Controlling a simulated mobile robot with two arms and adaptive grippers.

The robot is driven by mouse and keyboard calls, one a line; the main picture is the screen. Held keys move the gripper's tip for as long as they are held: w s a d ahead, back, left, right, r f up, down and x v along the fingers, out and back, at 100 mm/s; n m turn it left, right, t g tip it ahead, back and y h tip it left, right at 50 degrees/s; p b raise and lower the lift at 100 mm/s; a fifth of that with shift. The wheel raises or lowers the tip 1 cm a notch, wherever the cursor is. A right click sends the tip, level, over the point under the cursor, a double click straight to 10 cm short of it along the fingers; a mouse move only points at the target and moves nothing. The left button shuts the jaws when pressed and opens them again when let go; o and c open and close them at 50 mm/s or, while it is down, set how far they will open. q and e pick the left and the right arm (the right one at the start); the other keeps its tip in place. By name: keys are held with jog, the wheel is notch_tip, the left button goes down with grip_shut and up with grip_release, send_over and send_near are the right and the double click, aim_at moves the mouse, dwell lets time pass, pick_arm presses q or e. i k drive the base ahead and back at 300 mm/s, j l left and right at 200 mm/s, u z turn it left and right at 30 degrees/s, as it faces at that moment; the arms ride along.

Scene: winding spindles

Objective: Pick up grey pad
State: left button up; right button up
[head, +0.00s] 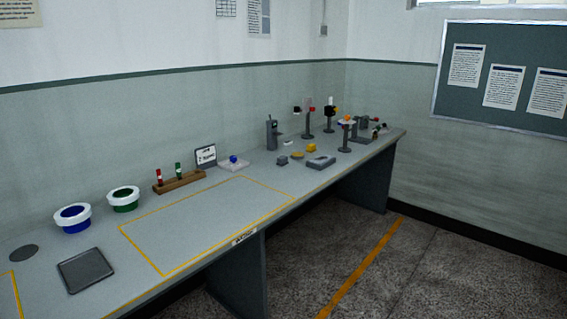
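Several grey things lie on the long bench, and I cannot tell for certain which is the grey pad. A flat grey piece (321,162) lies near the bench's front edge at the far part, with a small grey block (282,161) to its left. A dark grey square tray (86,270) lies at the near left. A dark round disc (24,253) lies flat behind it. Neither of my grippers shows in the head view.
The bench (215,222) has a yellow-outlined clear area in its middle. Blue (72,218) and green (123,199) bowls, a wooden rack (180,182) and a small sign (206,155) stand along the back. Upright spindle stands (345,137) crowd the far end.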

aim_at(282, 161)
jog(key=z, duration=0.3)
jog(key=i+l+z, duration=0.2)
jog(key=i+z, duration=0.25)
jog(key=i+l+z, duration=0.1)
jog(key=z, duration=0.35)
jog(key=i, duration=4.05)
jog(key=i+u, duration=0.25)
jog(key=u, duration=0.2)
jog(key=i+l+u, duration=0.1)
jog(key=u, duration=0.35)
jog(key=i+l+u, duration=0.25)
jog(key=u, duration=0.25)
jog(key=i, duration=0.05)
